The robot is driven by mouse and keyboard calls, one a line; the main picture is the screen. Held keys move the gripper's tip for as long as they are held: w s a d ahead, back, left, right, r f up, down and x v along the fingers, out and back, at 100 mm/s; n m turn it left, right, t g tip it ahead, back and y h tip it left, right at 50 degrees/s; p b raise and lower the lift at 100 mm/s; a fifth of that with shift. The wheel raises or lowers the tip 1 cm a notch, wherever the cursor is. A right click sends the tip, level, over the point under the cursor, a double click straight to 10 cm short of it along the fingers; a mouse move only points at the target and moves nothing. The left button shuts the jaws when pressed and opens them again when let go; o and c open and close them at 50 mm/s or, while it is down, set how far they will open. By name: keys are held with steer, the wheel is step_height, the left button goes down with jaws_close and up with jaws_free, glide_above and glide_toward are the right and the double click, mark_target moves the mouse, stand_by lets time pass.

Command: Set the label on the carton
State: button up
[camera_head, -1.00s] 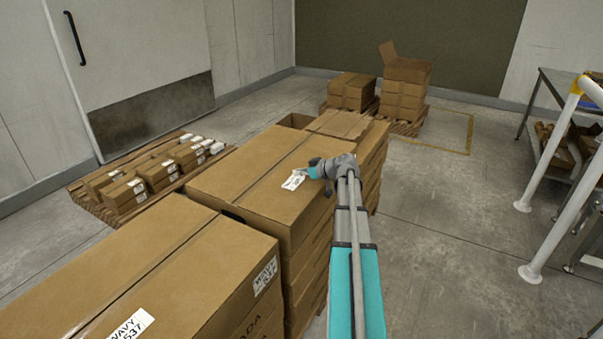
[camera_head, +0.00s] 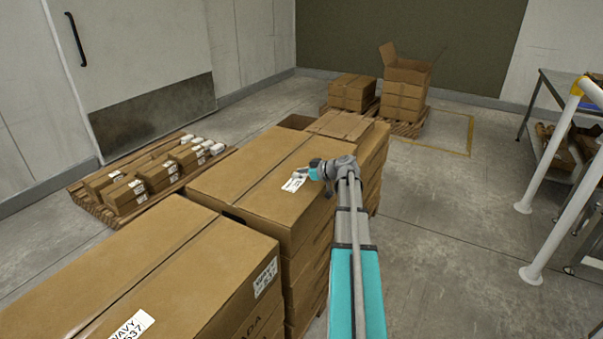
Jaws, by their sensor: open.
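A white label (camera_head: 292,185) with dark print lies on the top face of the middle carton (camera_head: 243,180), near its right edge and right of the tape seam. My gripper (camera_head: 304,174) is just above and beside the label, at the end of my arm, which reaches in from the lower right. The jaws are small in this view and partly hidden by the wrist; they are open. The label looks flat on the cardboard, and I cannot tell whether a fingertip touches it.
A nearer carton (camera_head: 165,285) bears a printed label on top and another on its side. A low pallet (camera_head: 98,211) with small cartons stands at the left. More stacked cartons (camera_head: 404,98) stand behind. A white rail (camera_head: 560,180) is at the right, with clear floor before it.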

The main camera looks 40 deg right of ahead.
steer(key=p+v, duration=0.4)
steer(key=v, duration=0.8)
steer(key=shift+f, duration=0.1)
